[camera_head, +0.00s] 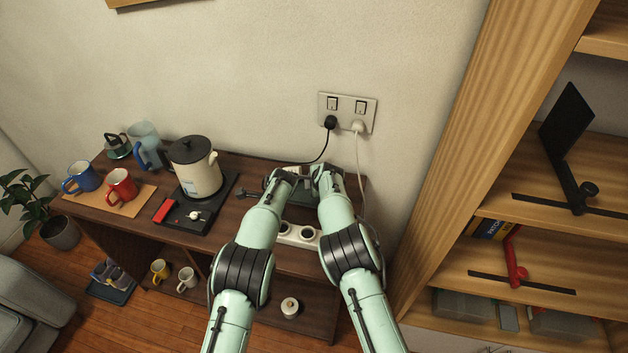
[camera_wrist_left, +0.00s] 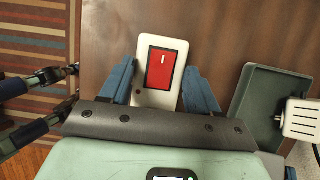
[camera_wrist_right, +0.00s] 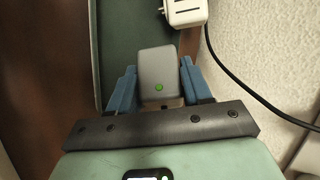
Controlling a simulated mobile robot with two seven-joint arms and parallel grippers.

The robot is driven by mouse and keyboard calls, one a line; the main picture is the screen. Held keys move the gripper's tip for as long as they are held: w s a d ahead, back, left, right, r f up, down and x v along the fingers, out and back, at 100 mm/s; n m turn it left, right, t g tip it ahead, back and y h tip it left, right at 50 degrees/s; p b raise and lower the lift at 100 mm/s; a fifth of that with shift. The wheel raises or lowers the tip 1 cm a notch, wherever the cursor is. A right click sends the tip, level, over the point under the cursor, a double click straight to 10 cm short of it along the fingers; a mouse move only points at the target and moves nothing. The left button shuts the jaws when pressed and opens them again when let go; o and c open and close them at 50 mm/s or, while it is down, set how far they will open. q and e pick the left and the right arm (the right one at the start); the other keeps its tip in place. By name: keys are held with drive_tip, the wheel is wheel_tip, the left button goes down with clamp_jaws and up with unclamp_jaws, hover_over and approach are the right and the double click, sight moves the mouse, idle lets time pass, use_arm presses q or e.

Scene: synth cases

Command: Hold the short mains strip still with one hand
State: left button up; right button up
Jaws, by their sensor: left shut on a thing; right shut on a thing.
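The short mains strip, white with dark sockets (camera_head: 297,237), shows between my forearms in the head view. In the left wrist view, its end with a red rocker switch (camera_wrist_left: 160,70) lies between the blue fingers of my left gripper (camera_wrist_left: 155,90), which is shut on it. The rest of the strip is hidden there by the gripper. My right gripper (camera_wrist_right: 160,88) is shut on a grey block with a green light (camera_wrist_right: 157,72). In the head view, both my grippers are close together at the back of the sideboard, and their fingertips are hard to make out.
A dark green tray (camera_wrist_left: 262,108) lies beside the strip, with a white slotted adapter (camera_wrist_left: 301,118) at it. A wall socket plate (camera_head: 346,104) holds a black plug and a white plug with cables. The kettle (camera_head: 194,168) and mugs stand left; a shelf unit (camera_head: 450,150) stands right.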

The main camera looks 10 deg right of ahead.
drive_tip(key=o, duration=1.2)
drive_tip(key=v, duration=0.7)
drive_tip(key=shift+s+r, duration=0.15)
drive_tip(key=shift+r, duration=0.1)
use_arm(q)
drive_tip(key=o, duration=1.2)
drive_tip(key=shift+o, duration=0.2)
drive_tip(key=shift+v, duration=3.85)
